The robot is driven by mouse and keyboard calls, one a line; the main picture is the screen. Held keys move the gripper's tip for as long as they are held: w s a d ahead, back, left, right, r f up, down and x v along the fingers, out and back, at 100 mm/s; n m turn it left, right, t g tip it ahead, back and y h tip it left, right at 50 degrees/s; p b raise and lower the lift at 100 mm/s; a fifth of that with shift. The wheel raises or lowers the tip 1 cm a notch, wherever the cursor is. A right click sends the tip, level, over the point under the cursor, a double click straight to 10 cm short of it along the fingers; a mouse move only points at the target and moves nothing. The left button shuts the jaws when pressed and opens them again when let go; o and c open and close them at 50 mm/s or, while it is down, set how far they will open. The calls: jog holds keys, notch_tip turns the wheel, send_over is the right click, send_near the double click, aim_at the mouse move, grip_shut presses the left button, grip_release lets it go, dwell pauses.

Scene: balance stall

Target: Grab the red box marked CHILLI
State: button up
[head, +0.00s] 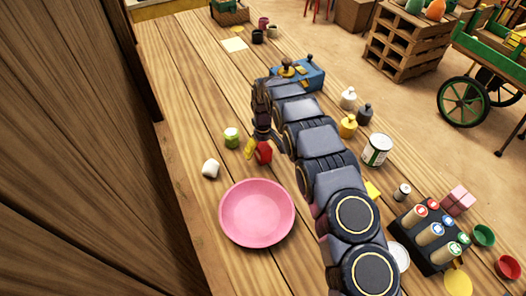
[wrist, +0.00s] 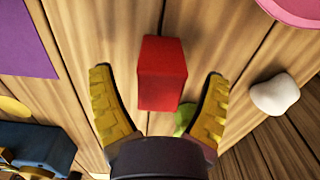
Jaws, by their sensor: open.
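A red box (wrist: 161,73) stands on the wooden table between the two yellow fingers of my gripper (wrist: 158,76), with a gap on each side. No lettering is legible on its visible faces. In the head view the red box (head: 264,153) is partly covered by my gripper (head: 257,149), whose yellow finger shows just left of it. My gripper is open, with nothing held.
The wrist view shows a purple sheet (wrist: 25,40). Beyond my arm are a yellow jar (head: 348,127), a white tin (head: 377,150) and a blue balance (head: 311,77).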

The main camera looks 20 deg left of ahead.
notch_tip(320, 180, down, 2)
jog(key=c, duration=1.2)
jog(key=shift+r, duration=0.2)
